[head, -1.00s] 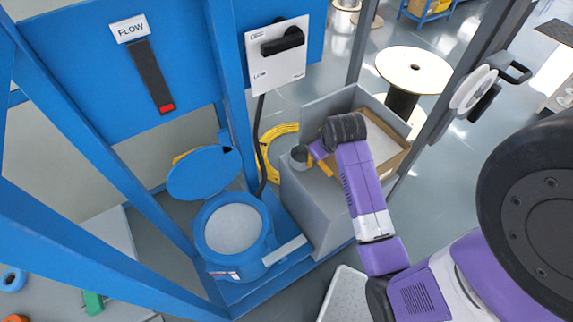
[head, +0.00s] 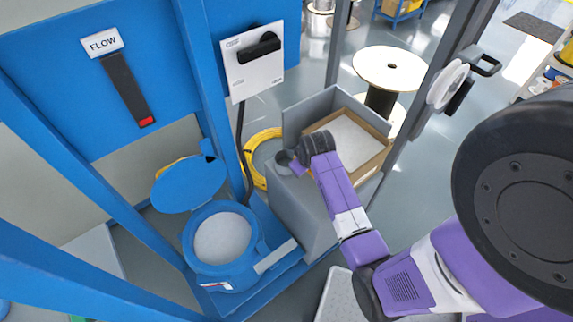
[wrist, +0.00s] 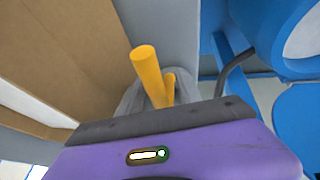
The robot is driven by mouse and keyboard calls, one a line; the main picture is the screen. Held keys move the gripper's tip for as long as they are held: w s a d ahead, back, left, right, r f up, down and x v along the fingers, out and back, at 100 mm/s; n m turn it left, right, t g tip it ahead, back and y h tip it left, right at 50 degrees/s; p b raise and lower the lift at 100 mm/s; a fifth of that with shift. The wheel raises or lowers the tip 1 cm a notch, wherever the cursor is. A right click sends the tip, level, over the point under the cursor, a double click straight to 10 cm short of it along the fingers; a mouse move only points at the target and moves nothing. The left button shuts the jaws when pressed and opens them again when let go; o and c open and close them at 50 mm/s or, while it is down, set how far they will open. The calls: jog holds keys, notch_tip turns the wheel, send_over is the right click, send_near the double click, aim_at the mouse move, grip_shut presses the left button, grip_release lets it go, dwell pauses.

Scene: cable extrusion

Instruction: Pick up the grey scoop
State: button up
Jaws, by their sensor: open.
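An open cardboard box of pale material (head: 352,147) sits in the grey hopper (head: 300,215) right of the scoop. A blue bin (head: 222,238) with its lid raised stands at the left. A blue frame post (head: 205,100) and a lever panel (head: 260,62) rise behind.

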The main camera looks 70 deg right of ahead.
jog(key=shift+c, duration=0.4)
grip_shut()
dwell(0.9)
